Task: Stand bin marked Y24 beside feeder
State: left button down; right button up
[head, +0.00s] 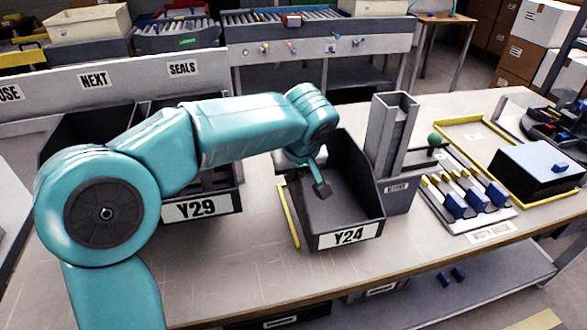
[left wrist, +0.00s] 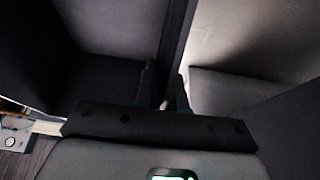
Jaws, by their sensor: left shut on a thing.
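The dark open bin marked Y24 (head: 348,236) is upright at the middle of the bench, its label facing the front edge. The feeder (head: 392,135), a tall grey channel on a dark labelled base, is directly to its right; I cannot tell whether they touch. My left gripper (head: 320,183) reaches down over the bin's left wall. In the left wrist view the gripper's fingers (left wrist: 165,95) straddle a thin dark wall (left wrist: 178,40), shut on it. The arm hides part of the bin's rear left. My right gripper is not in view.
The bin marked Y29 (head: 201,208) stands left behind my arm. A yellow strip (head: 288,216) lies along the Y24 bin's left side. A rack with blue-handled tools (head: 455,205) and a yellow-edged tray (head: 459,122) are right of the feeder. The front bench strip is clear.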

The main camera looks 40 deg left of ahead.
aim_at(294, 202)
pick_arm(q)
notch_tip(294, 202, down, 5)
jog(key=b, duration=0.3)
jog(key=shift+f+b, duration=0.55)
jog(key=shift+b, duration=0.15)
jog(key=shift+f+b, duration=0.2)
jog(key=shift+b, duration=0.1)
jog(key=c, duration=1.2)
grip_release()
jog(key=shift+o, duration=0.2)
jog(key=p+v, duration=0.3)
jog(key=v, duration=1.3)
jog(key=shift+s+d+r, duration=0.1)
jog(key=shift+d+r, duration=0.05)
jog(key=shift+p, duration=0.3)
